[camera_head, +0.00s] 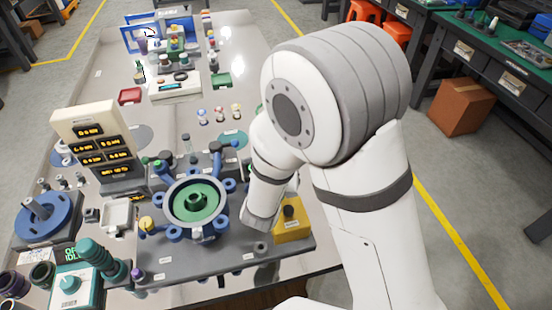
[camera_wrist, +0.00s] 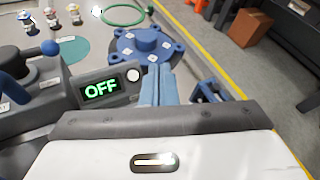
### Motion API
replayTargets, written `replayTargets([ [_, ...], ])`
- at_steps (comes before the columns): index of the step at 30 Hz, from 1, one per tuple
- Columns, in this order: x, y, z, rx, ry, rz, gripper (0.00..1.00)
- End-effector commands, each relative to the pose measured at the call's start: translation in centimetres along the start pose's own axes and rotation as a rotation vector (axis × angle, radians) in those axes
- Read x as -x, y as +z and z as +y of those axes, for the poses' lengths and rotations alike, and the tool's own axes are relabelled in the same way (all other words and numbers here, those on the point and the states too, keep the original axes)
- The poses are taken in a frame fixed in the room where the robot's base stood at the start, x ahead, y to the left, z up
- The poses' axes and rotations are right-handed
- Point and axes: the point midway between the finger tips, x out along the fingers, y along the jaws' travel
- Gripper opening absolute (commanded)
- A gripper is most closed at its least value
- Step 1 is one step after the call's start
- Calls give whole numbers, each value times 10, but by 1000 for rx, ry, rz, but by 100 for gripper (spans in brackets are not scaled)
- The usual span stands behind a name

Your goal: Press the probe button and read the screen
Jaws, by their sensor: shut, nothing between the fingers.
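In the wrist view a small dark screen (camera_wrist: 101,89) shows "OFF" in green on a grey housing. A round white button (camera_wrist: 133,75) sits at the screen's upper right; I take it to be the probe button. My gripper (camera_wrist: 157,72) is shut and empty, its blue-grey fingertips just right of the button in the picture. I cannot tell whether they touch anything. In the head view my white arm reaches down over the bench's right side and hides the gripper, the screen and the button.
A blue lobed part (camera_wrist: 147,45) lies just beyond my fingertips. In the head view a blue-and-green round fixture (camera_head: 195,207) stands left of my wrist, and a yellow block (camera_head: 292,224) right of it. A panel of lit number displays (camera_head: 97,145) stands at left.

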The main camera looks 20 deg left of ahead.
Motion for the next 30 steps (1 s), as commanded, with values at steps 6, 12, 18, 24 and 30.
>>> replayTargets([
  [6, -8, -5, 4, -1, -1, 0, 0],
  [12, -29, -18, 15, -1, -2, 0, 0],
  [18, -51, -30, 27, -1, -2, 1, 0],
  [24, -66, -37, 36, -2, -1, 0, 0],
  [30, -70, -37, 38, -2, 0, -1, 0],
])
